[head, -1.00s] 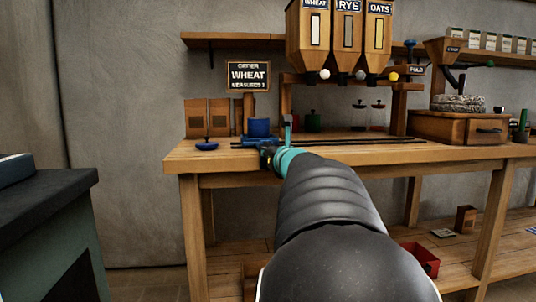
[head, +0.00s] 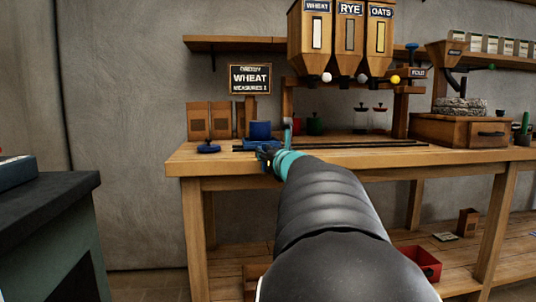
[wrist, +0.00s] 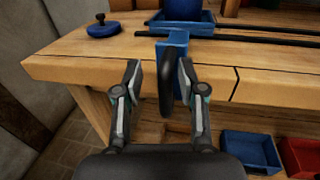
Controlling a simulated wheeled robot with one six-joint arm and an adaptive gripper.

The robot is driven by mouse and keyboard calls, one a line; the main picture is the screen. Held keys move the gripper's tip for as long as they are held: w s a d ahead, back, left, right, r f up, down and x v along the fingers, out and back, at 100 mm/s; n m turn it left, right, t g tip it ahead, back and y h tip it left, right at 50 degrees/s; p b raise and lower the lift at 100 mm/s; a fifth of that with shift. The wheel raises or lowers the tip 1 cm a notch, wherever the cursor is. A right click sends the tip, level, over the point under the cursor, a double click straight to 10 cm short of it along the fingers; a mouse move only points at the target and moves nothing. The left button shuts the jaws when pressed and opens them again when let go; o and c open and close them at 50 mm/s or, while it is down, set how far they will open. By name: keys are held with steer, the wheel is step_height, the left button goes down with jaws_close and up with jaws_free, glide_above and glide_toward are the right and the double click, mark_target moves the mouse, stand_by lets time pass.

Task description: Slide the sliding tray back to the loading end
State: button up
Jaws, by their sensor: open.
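The sliding tray (wrist: 207,29) is blue and sits at the left end of two dark rails on the workbench; a blue cup (head: 260,130) stands on it. In the head view the tray (head: 243,146) is partly hidden by my gripper (head: 266,155). A blue bracket (wrist: 176,47) at the tray's front carries a dark upright handle (wrist: 165,88). In the wrist view my gripper (wrist: 159,80) is open, with one finger on each side of the handle. The handle looks nearer the right finger; I cannot tell whether they touch.
A blue lid (head: 208,147) lies left of the tray. The dark rails (head: 370,144) run clear to the right, below the wheat, rye and oats hoppers (head: 349,40). A sign reading WHEAT (head: 250,79) stands behind. Blue (wrist: 250,149) and red bins sit below the bench.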

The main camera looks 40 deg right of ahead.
steer(key=v, duration=1.1)
steer(key=shift+s, duration=0.35)
steer(key=shift+w+a, duration=0.1)
steer(key=shift+a, duration=0.1)
steer(key=w+a+f+n+g+y+p, duration=0.25)
steer(key=a+f+n, duration=0.25)
steer(key=a+n, duration=0.35)
steer(key=w+a+f+n+g+y+p, duration=0.25)
steer(key=a+f+n+y, duration=0.2)
steer(key=a+n, duration=0.35)
steer(key=s+a+f+n+g+y+p, duration=0.1)
steer(key=s+a+f+n, duration=0.1)
steer(key=s+a+n, duration=0.3)
steer(key=s+a+f+n+g, duration=0.2)
steer(key=a+f+n, duration=0.1)
steer(key=a+n, duration=0.4)
steer(key=s+a+f+n+g+p, duration=0.1)
steer(key=s+a+f+n, duration=0.1)
steer(key=s+n, duration=0.4)
steer(key=s+a+f+n+g+h+p, duration=0.1)
steer(key=s+a+f+n+g, duration=0.1)
steer(key=s+n, duration=0.3)
steer(key=shift+s+f+n+h, duration=0.3)
steer(key=shift+s+f+n, duration=0.05)
steer(key=shift+s+f, duration=0.45)
